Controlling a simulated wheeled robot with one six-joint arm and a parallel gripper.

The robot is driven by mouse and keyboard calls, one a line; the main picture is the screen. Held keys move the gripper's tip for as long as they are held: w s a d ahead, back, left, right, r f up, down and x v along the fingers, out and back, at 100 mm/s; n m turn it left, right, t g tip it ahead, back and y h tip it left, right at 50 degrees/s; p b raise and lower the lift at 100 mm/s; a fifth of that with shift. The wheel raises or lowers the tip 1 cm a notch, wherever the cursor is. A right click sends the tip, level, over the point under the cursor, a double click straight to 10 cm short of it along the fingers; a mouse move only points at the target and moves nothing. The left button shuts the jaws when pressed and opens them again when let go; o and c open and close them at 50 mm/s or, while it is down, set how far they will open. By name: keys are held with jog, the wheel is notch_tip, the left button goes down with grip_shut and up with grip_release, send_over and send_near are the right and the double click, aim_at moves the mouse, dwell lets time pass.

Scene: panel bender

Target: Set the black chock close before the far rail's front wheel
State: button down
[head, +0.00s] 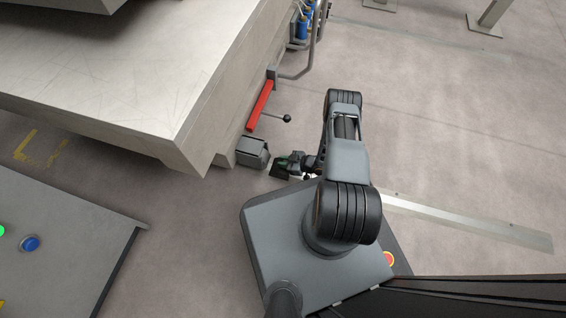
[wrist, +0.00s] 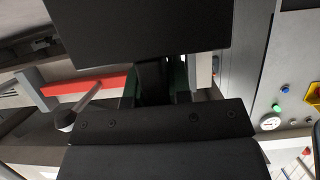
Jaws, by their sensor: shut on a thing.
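The black chock (head: 280,168) is held in my gripper (head: 291,163), just right of a grey box near the machine's lower edge. In the wrist view the chock (wrist: 140,25) is a large dark block across the top, with my gripper (wrist: 158,85) below it, partly hidden by its own dark body. A pale rail strip (head: 465,221) lies on the floor at right, and another strip (head: 430,35) lies at the upper right. I cannot tell which is the task's far rail. No wheel is clearly visible.
The grey machine (head: 120,85) overhangs at left. A red bar (head: 260,105) and a lever with a black knob (head: 287,118) stick out beside it. The grey box (head: 252,151) sits close to the chock. A control panel (head: 75,240) stands at lower left. Open floor lies at right.

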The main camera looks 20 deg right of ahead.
jog(key=shift+f, duration=0.1)
jog(key=c, duration=1.1)
grip_release()
jog(key=shift+o, duration=0.2)
